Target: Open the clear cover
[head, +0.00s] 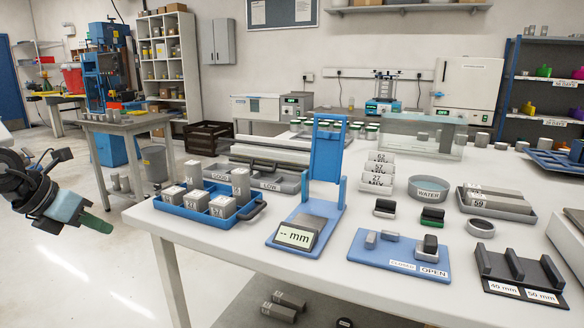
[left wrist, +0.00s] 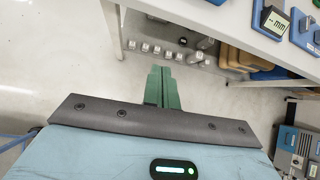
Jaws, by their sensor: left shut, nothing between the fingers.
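A clear, see-through box-shaped cover (head: 398,126) stands at the back right of the white table (head: 385,297). It looks closed, and small grey pieces show through it; its hinge and handle cannot be made out. My left gripper (head: 97,222) is off the table's left side, over the floor, far from the cover. Its green fingers are together and empty; they also show in the left wrist view (left wrist: 162,88). My right gripper is in neither view.
Between my left gripper and the cover stand a blue tray (head: 178,209) of grey cubes and an upright blue stand (head: 326,150) with a "mm" display. A blue open/closed board (head: 372,270) lies near the front edge. A water dish (head: 428,188) is in front of the cover.

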